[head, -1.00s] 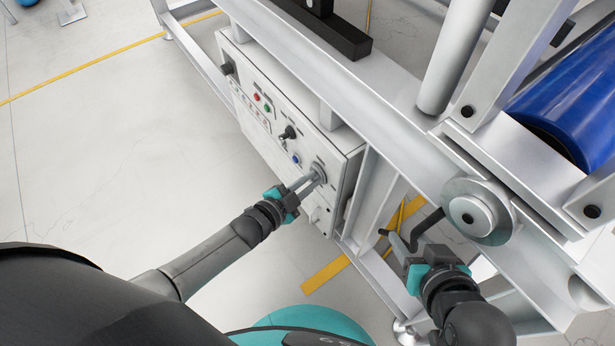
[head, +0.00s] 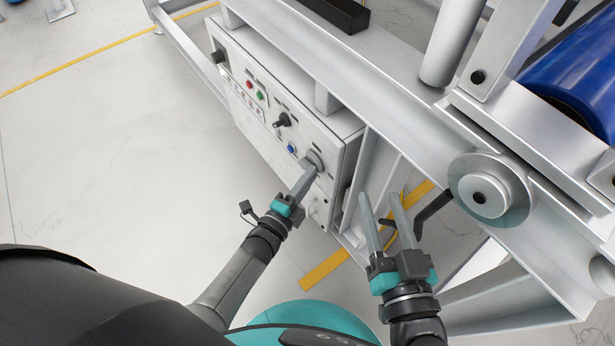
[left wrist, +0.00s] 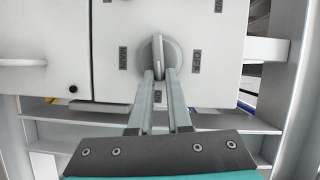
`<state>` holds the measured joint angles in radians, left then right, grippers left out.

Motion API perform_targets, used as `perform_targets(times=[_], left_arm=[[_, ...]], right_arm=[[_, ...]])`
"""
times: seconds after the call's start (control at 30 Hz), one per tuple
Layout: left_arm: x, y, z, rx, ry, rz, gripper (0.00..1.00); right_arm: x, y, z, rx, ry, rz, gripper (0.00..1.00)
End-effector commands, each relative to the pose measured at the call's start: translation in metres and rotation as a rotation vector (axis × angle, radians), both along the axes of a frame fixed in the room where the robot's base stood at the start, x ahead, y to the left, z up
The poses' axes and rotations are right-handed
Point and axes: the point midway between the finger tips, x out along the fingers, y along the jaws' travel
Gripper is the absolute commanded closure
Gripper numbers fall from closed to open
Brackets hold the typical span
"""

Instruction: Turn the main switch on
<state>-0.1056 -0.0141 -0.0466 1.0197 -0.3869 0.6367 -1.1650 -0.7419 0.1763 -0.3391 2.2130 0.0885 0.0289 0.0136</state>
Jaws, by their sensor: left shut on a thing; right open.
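The main switch is a round grey rotary knob (head: 315,160) with a raised handle, at the near right end of the white control panel (head: 338,152). In the left wrist view the knob's handle (left wrist: 158,48) stands roughly upright, with small labels around it. My left gripper (head: 312,172) is shut on this handle; its fingertips also show in the left wrist view (left wrist: 159,76), partly covering the handle's lower end. My right gripper (head: 379,197) is open and empty, to the right of the panel, its fingers pointing up the picture beside the metal frame.
The panel also bears a blue button (head: 291,148), a black selector (head: 282,120), and red (head: 249,85) and green (head: 260,96) buttons. A black bent crank (head: 432,208) and a round metal disc (head: 490,190) lie close right of my right gripper. Open floor lies left.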

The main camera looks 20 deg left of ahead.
Motion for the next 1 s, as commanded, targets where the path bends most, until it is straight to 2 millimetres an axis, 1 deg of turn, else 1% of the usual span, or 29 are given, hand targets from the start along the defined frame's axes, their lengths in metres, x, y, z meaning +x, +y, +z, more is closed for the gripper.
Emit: perform_targets(times=[0.03,0.33,0.87,0.9,1.0], left_arm=[[-0.0009,-0.0011,-0.0029,0.017,-0.01,0.001,1.0],[-0.0009,-0.0014,-0.0051,0.1,-0.074,-0.001,1.0],[-0.0006,-0.0012,-0.0053,0.118,-0.088,-0.002,1.0],[-0.0006,-0.0013,-0.0053,0.118,-0.088,-0.002,0.79],[-0.0005,-0.0011,-0.0051,0.117,-0.088,-0.002,0.68]], right_arm=[[-0.0007,0.0003,-0.0002,0.004,-0.005,0.0,0.5],[-0.0015,0.0007,0.0017,0.014,-0.019,-0.002,0.5],[-0.0014,0.0008,0.002,0.015,-0.022,-0.003,0.5],[-0.0015,0.0008,0.0019,0.015,-0.022,-0.003,0.5],[-0.0015,0.0008,0.0019,0.015,-0.022,-0.003,0.5]])
